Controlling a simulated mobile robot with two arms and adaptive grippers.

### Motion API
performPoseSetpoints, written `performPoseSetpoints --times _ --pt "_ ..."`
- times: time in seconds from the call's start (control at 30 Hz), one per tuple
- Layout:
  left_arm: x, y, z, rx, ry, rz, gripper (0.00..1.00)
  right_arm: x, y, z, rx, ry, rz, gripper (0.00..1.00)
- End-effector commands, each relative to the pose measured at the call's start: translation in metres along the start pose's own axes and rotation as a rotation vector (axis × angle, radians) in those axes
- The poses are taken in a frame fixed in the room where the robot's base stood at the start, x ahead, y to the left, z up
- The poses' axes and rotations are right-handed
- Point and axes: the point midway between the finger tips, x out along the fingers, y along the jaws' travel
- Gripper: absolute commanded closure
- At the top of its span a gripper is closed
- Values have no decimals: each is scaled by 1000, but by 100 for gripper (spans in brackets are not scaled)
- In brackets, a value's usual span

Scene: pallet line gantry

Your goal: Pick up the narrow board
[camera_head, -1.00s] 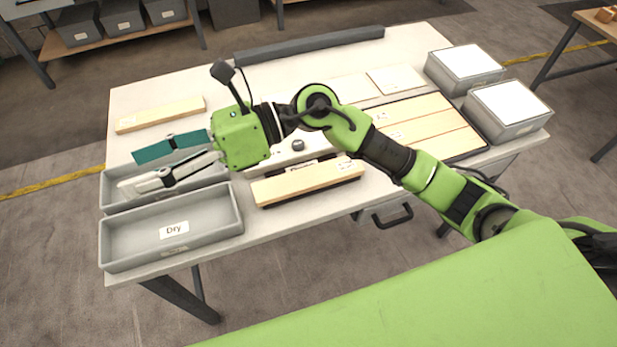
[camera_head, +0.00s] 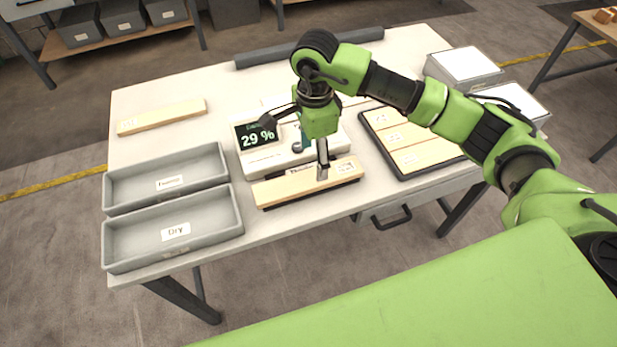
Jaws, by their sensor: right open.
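A pale wooden board (camera_head: 285,188) lies along the front of the moisture meter (camera_head: 262,157), with a dark strip under its front edge. My right gripper (camera_head: 314,162) points down at this board, jaws open. I cannot tell whether either touches the board. Another narrow pale board (camera_head: 162,117) lies alone at the back left of the table. More boards (camera_head: 408,138) lie side by side in a dark-rimmed tray (camera_head: 402,175) at the right. My left gripper is out of view.
The meter display (camera_head: 257,135) reads 29 %. Two grey trays stand at the left; the front one (camera_head: 240,222) is labelled Dry, the rear one (camera_head: 108,190) has a blurred label. Both are empty. Grey lidded bins (camera_head: 463,66) stand at the right, a dark bar (camera_head: 310,47) at the back.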

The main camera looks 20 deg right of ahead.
Motion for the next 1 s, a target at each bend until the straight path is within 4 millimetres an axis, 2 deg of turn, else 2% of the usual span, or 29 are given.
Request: performPoseSetpoints --times 0.1,0.37,0.5,0.63,0.93,0.97,1.0 --pt "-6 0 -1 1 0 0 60 18 1 1 0 -1 4 39" --pt "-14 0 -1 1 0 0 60 36 -1 4 0 -3 2 39" --pt "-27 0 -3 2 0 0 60 56 -4 11 0 -4 5 39" --pt "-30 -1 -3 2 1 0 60 75 -5 11 0 -3 2 39" --pt "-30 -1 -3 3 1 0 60 82 -5 11 -1 -3 -1 39" --pt "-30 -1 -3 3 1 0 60 82 -5 11 -1 -3 -1 44" --pt "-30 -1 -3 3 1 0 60 82 -5 11 -1 -3 -1 54"
